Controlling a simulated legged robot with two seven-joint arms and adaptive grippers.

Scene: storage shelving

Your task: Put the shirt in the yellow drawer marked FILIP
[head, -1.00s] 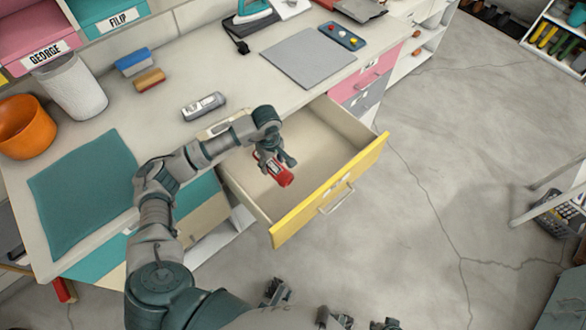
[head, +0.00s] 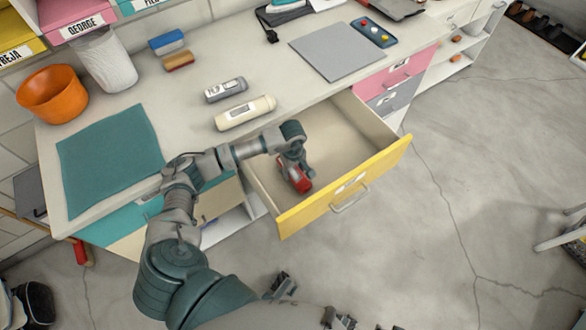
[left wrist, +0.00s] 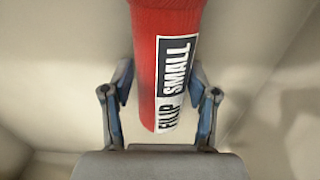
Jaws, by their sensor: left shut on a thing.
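The shirt is a red roll (head: 301,184) with a black and white label reading FILIP SMALL in the left wrist view (left wrist: 172,70). My left gripper (head: 296,172) is shut on it; the wrist view shows the fingers (left wrist: 160,95) on both sides of the roll. Gripper and roll are inside the open yellow drawer (head: 345,190), over its left part. I cannot tell whether the roll touches the drawer floor. The drawer front has a white label too small to read.
On the desktop lie a cream roll (head: 245,112), a grey roll (head: 226,90), a teal mat (head: 110,160), an orange pot (head: 52,94) and a grey mat (head: 337,51). Pink (head: 408,71) and grey (head: 390,97) drawers stand beside the yellow one. Its right part is empty.

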